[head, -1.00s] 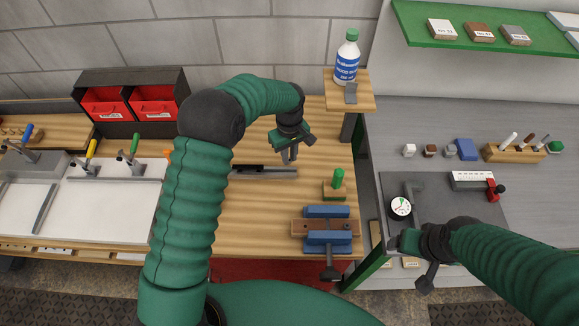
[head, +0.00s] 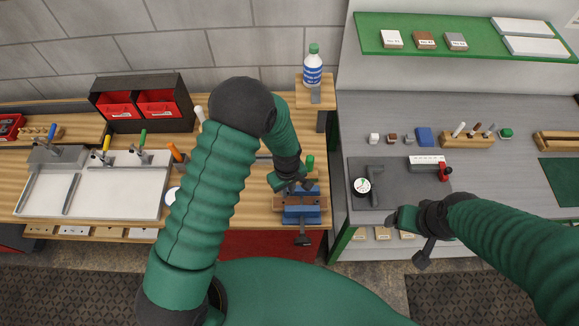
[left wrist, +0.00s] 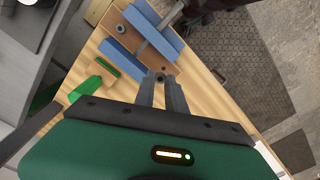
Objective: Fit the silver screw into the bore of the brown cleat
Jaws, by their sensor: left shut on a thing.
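The brown cleat (head: 318,203) lies between the blue jaws of a vise (head: 301,217) on the wooden bench. My left gripper (head: 291,189) is over the left part of the vise, fingers pointing down. In the left wrist view its fingertips (left wrist: 161,80) are together at the cleat's near end, shut on a small grey piece, apparently the silver screw (left wrist: 160,77). Whether the screw touches the cleat is unclear. My right gripper (head: 404,219) hangs by the grey bench's front edge; its jaws are unclear.
A bottle (head: 313,66) stands on a raised wooden stand. A dial gauge (head: 362,186) lies on the dark mat (head: 392,196) to the right. Red bins (head: 158,103) stand at the back left.

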